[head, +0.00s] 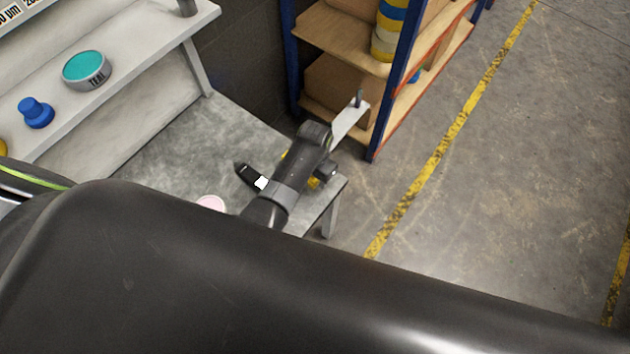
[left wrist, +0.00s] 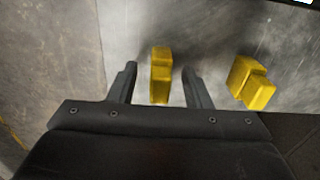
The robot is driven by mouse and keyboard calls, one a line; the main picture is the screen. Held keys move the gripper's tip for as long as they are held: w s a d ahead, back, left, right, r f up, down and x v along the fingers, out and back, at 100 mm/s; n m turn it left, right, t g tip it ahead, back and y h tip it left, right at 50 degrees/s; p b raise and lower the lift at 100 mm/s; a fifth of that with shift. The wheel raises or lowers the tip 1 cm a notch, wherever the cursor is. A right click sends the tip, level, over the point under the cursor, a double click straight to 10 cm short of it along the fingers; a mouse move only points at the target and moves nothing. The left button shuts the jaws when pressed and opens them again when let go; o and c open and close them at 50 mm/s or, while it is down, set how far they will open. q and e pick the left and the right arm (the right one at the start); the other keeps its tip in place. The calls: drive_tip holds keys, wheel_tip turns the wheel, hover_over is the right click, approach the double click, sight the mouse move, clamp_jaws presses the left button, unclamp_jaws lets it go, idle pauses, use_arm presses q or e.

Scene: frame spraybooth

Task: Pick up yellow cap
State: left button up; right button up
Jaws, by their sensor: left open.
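Two yellow stepped pieces lie on the grey metal bench top. In the left wrist view one yellow piece (left wrist: 161,78) stands between the fingers of my left gripper (left wrist: 159,70), with a gap on both sides. A second yellow piece (left wrist: 251,84) lies to the right, outside the fingers. I cannot tell which is the cap. In the head view my left gripper (head: 318,176) is over the bench's right end and largely hides both pieces; only small yellow parts (head: 313,183) show beside it. My left gripper is open and empty. My right gripper is not in view.
The bench top (head: 190,150) is bare toward the wall. A pink disc (head: 210,203) shows beside my arm. A shelf above holds a teal tin (head: 86,69) and a blue piece (head: 36,112). A blue-framed rack (head: 385,100) stands beyond the bench; open floor lies right.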

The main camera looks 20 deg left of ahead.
use_arm(q)
drive_tip(key=shift+f, duration=0.35)
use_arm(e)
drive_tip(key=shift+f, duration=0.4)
use_arm(q)
drive_tip(key=shift+r, duration=0.1)
clamp_jaws()
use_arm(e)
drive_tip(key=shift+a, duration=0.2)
use_arm(q)
wheel_tip(320, 180, up, 10)
drive_tip(key=shift+f+p, duration=0.1)
drive_tip(key=shift+p, duration=0.75)
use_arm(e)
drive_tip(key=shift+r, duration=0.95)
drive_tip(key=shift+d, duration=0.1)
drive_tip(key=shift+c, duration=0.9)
use_arm(q)
drive_tip(key=shift+a, duration=0.1)
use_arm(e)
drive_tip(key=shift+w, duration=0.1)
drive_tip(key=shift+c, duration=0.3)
